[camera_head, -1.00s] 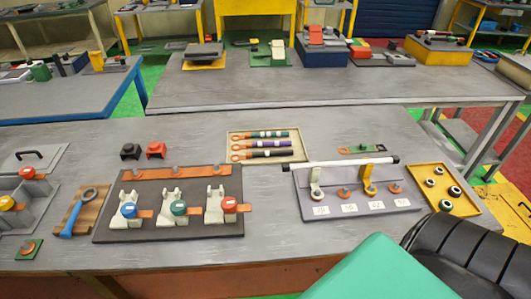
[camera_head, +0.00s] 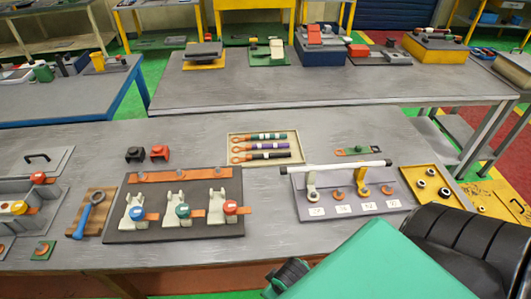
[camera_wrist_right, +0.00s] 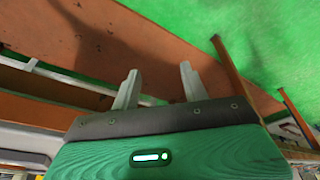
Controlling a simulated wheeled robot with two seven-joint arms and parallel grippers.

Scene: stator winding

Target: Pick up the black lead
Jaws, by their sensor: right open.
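The black lead (camera_head: 262,156) lies in a pale tray (camera_head: 298,137) at the back middle of the near table, in the head view. It has an orange ring end at its left and is the lead nearest to me. A purple lead (camera_head: 264,146) and a green lead (camera_head: 262,137) lie behind it, roughly parallel. My right gripper (camera_wrist_right: 158,82) shows in the right wrist view, open with nothing between its pale fingers. Its fingers are hidden in the head view, where my teal and black right arm fills the lower right, well short of the tray. My left gripper is out of view.
A dark fixture board (camera_head: 155,236) with three clamps stands left of centre. A rack with a white bar (camera_head: 335,167) stands right of the tray. Black and red blocks (camera_head: 159,152) sit left of the tray. Table surface in front of the tray is clear.

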